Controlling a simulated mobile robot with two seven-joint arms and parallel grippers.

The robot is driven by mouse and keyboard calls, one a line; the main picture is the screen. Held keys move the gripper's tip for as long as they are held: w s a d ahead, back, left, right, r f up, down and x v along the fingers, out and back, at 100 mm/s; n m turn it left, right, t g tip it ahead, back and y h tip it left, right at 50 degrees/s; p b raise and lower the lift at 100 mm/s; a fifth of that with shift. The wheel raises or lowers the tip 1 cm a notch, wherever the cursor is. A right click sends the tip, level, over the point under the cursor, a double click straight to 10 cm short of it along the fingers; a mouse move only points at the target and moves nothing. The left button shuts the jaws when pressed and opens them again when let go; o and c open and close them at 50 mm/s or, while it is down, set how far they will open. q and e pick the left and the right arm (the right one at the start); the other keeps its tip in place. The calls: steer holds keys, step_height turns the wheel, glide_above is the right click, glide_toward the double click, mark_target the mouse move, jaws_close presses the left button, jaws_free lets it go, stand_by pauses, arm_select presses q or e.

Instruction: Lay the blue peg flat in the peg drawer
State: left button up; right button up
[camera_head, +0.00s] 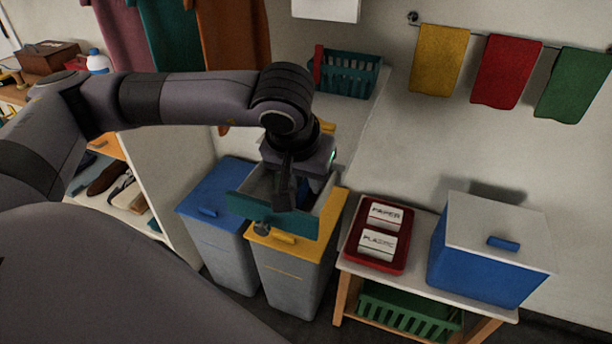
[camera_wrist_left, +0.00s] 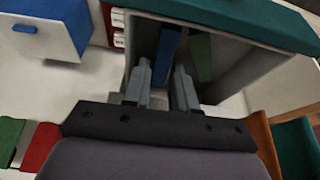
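The peg drawer (camera_head: 270,216) is pulled open above the yellow-lidded bin and has a teal front. In the left wrist view its teal front edge (camera_wrist_left: 235,20) crosses the top. The blue peg (camera_wrist_left: 169,45) shows inside as a long blue strip, and a bit of blue (camera_head: 304,188) shows in the head view. My left gripper (camera_head: 283,200) points down into the drawer. In the left wrist view its fingers (camera_wrist_left: 162,75) stand apart, with the blue strip between and beyond their tips and visible gaps beside it. Whether the peg's whole length touches the drawer floor is hidden. My right gripper is out of view.
A green strip (camera_wrist_left: 202,58) lies inside the drawer beside the blue one. A blue-lidded bin (camera_head: 215,205) and yellow-lidded bin (camera_head: 285,270) stand below. A red tray (camera_head: 352,250) and a blue box (camera_head: 470,270) sit right. A teal basket (camera_head: 350,75) stands behind.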

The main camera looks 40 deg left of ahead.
arm_select(q)
steer(key=shift+r, duration=0.25)
steer(key=v, duration=1.2)
steer(key=shift+s+f, duration=0.1)
